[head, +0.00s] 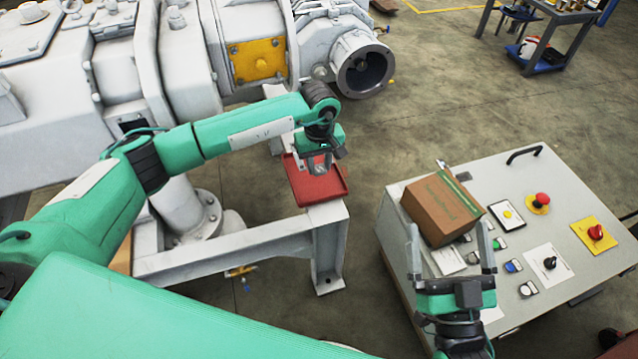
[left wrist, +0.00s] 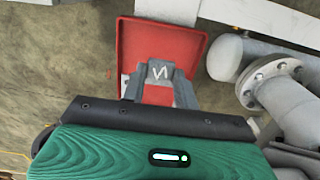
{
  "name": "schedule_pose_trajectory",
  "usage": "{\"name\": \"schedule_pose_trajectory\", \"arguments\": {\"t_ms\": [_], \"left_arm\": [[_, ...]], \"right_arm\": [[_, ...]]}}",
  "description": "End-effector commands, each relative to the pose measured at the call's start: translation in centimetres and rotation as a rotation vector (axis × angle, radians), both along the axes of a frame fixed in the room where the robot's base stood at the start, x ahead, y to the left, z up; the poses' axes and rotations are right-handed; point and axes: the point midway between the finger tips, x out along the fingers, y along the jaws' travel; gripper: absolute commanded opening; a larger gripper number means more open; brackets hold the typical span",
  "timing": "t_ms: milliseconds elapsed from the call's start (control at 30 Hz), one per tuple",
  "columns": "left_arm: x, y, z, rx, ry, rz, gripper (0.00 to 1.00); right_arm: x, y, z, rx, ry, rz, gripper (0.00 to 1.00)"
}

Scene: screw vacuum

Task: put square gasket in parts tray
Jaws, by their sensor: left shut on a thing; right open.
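The parts tray (head: 328,192) is a shallow red tray on the light grey frame, and it also shows in the left wrist view (left wrist: 190,40). My left gripper (head: 319,160) is over the back part of the tray, pointing down. It is shut on a grey piece with a white letter-like mark (left wrist: 158,72), which looks like the square gasket. Red tray shows through below the mark. The fingers partly hide the piece, and I cannot tell whether it touches the tray floor.
A brown cardboard box (head: 440,208) stands on the grey control desk (head: 520,180), which carries buttons and red knobs. The large grey machine (head: 180,65) rises behind and left of the tray. A flanged pipe (left wrist: 275,85) stands beside the tray. Floor is clear between tray and desk.

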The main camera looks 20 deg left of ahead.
Motion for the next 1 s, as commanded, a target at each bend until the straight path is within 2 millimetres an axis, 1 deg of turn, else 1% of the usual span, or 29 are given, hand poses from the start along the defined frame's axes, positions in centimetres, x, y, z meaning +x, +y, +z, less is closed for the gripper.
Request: {"name": "schedule_pose_trajectory", "arguments": {"t_ms": [33, 100, 267, 367, 500, 633, 1000], "left_arm": [[0.0, -0.1, -1.3, -0.002, 0.002, 0.001, 0.08], [0.0, 0.0, -2.4, -0.001, 0.001, 0.001, 0.08], [0.0, 0.0, -3.6, -0.001, 0.000, 0.000, 0.08], [0.0, 0.0, -5.0, -0.001, 0.001, 0.000, 0.08], [0.0, -0.1, -7.1, -0.001, 0.002, 0.000, 0.08], [0.1, 0.0, -7.7, -0.001, -0.002, -0.001, 0.08], [0.0, 0.0, -7.8, 0.000, -0.001, -0.001, 0.08]], "right_arm": [[0.0, -0.3, 0.7, 0.010, -0.045, -0.008, 1.00], [-0.1, -0.5, 1.6, 0.022, -0.094, -0.015, 1.00], [-0.3, -0.9, 2.7, 0.036, -0.154, -0.024, 1.00], [-0.5, -1.2, 3.6, 0.050, -0.210, -0.032, 1.00], [-1.0, -1.8, 5.3, 0.073, -0.310, -0.047, 1.00], [-1.3, -2.1, 6.0, 0.083, -0.350, -0.051, 1.00], [-1.5, -2.2, 6.3, 0.088, -0.376, -0.055, 1.00]]}}
